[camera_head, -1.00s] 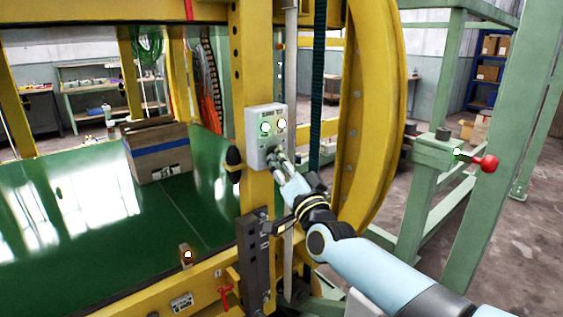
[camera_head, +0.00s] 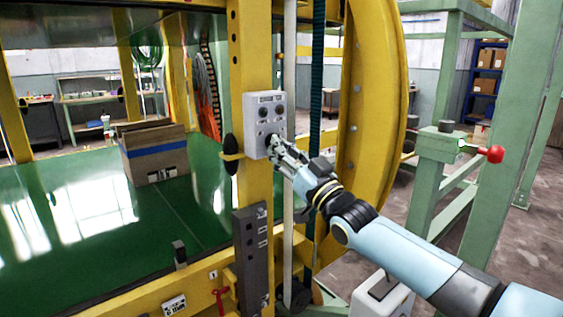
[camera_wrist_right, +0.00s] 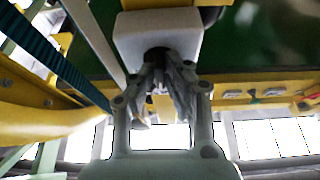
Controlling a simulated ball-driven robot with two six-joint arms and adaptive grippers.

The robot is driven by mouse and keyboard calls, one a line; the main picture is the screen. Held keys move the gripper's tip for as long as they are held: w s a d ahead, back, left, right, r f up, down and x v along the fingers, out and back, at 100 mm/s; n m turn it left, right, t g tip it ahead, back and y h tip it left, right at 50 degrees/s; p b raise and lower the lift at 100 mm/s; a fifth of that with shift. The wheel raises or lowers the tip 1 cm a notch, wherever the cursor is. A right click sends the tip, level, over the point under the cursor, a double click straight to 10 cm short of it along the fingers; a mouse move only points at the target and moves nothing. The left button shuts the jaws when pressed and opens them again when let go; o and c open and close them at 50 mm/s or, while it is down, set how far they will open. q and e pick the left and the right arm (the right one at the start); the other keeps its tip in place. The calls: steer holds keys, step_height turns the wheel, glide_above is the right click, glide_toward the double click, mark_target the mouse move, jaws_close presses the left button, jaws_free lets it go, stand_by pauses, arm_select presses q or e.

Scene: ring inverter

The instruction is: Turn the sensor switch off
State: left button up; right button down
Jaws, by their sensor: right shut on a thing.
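A grey switch box (camera_head: 259,111) with two round lamps and small knobs on its face is fixed to the yellow post. Both lamps (camera_head: 264,112) look dark. My right gripper (camera_head: 275,146) is at the lower part of the box face, shut on a small dark knob there, which its fingers mostly hide. In the right wrist view the gripper (camera_wrist_right: 158,82) closes around the dark knob (camera_wrist_right: 157,54) below the pale box (camera_wrist_right: 150,32). The sensor (camera_head: 180,252) on the frame's lower rail shows no light. My left gripper is not in view.
A yellow post (camera_head: 262,185) carries the box. A large yellow ring (camera_head: 372,130) stands right of it. A cardboard stack (camera_head: 152,152) rests on the green conveyor (camera_head: 100,215). A red knob (camera_head: 495,154) sticks out at right.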

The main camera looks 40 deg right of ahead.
steer(key=shift+d+n+g+y+b, duration=0.15)
steer(key=shift+n+g+y, duration=0.25)
steer(key=shift+n+y, duration=1.05)
steer(key=shift+d+n+g+y+b, duration=0.15)
steer(key=shift+n+g+y, duration=0.25)
steer(key=shift+n, duration=2.15)
steer(key=shift+d+n+g+y+b, duration=0.1)
steer(key=shift+n+g+y+b, duration=0.25)
steer(key=shift+n+y, duration=1.1)
steer(key=shift+n+h, duration=0.4)
steer(key=shift+n, duration=0.35)
steer(key=c, duration=1.4)
jaws_free()
steer(key=shift+a, duration=0.1)
steer(key=v, duration=1.2)
steer(key=shift+r, duration=0.2)
steer(key=shift+f, duration=0.1)
